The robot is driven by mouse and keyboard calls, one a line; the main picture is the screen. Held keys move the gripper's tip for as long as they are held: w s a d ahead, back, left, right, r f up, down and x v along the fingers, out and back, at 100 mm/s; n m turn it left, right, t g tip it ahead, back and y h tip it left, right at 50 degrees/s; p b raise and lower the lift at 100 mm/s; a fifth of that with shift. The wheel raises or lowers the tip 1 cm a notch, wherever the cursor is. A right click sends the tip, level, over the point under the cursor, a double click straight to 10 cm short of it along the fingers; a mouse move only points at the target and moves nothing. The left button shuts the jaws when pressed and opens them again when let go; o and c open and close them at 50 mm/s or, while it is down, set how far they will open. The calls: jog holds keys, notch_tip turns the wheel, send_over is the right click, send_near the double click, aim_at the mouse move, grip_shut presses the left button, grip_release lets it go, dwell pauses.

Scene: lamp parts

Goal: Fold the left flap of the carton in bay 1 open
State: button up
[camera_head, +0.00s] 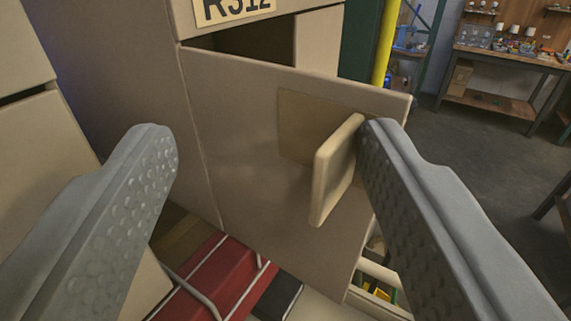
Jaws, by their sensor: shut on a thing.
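The carton flap (250,130) is a tan panel in the middle of the view, with a vertical crease on its left side. It stands at an angle, and a dark gap (245,43) shows above its top edge. A pale upright tab (334,172) sticks out from a square plate (295,125) on the flap. My gripper (265,130) has one grey finger at each side of the view. It is shut on the tab, which lies against the right finger; the left finger looks apart from it. The carton's inside is mostly hidden.
A label (236,8) is on the panel above. A red object (215,275) with pale wire bars lies below. Another tan box (22,130) stands at left. A yellow post (386,45) rises behind. Open floor (460,160) and a workbench (510,58) are at right.

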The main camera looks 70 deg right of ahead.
jog(key=shift+w+a+f, duration=0.3)
jog(key=shift+a+f, duration=0.05)
jog(key=shift+f, duration=0.05)
jog(key=shift+c, duration=0.8)
jog(key=shift+a, duration=0.25)
jog(key=shift+c, duration=0.6)
jog(key=s+v, duration=0.1)
jog(key=v, duration=1.6)
jog(key=shift+d+r, duration=0.2)
jog(key=shift+r, duration=0.1)
